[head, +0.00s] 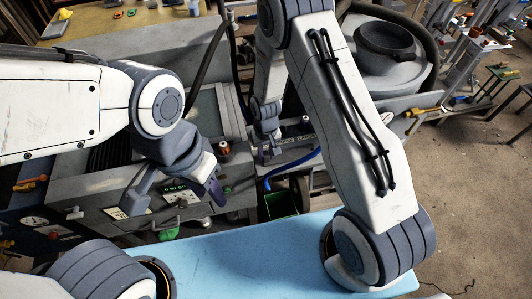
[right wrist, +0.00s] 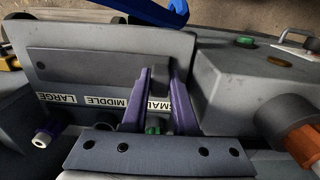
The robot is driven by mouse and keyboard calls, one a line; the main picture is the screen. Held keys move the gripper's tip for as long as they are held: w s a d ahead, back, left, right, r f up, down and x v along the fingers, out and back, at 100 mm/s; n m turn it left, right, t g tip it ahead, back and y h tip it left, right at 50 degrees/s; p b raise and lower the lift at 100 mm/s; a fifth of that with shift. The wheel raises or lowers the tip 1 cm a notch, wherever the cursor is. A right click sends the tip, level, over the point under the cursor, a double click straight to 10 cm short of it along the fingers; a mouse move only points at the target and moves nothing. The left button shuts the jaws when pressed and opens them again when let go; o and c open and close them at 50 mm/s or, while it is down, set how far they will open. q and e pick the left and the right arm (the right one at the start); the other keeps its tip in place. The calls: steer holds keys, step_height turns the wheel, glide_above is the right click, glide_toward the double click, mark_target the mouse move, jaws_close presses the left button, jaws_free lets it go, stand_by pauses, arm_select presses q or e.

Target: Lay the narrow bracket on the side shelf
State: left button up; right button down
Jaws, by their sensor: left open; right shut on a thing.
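My right gripper (right wrist: 158,85) is shut on the upright block of a dark grey flat plate, which looks like the narrow bracket (right wrist: 90,67). The plate reaches out to the left of the fingers and lies over a lighter grey surface, the side shelf (right wrist: 185,45), lettered SMALL, MIDDLE and LARGE. I cannot tell whether plate and shelf touch. In the head view the right gripper (head: 266,152) is small and partly hidden behind its own arm. My left gripper (head: 177,200) is open and empty, above the grey machine's front panel.
A grey machine (head: 95,190) with a green display stands at left. A blue hose (head: 290,165) curves beside the shelf and crosses the top of the right wrist view. A grey box (right wrist: 250,85) stands right of the shelf. A light blue top (head: 240,262) is in front. Floor is open at right.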

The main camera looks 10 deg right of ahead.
steer(key=shift+f, duration=0.15)
steer(key=c, duration=0.7)
jaws_free()
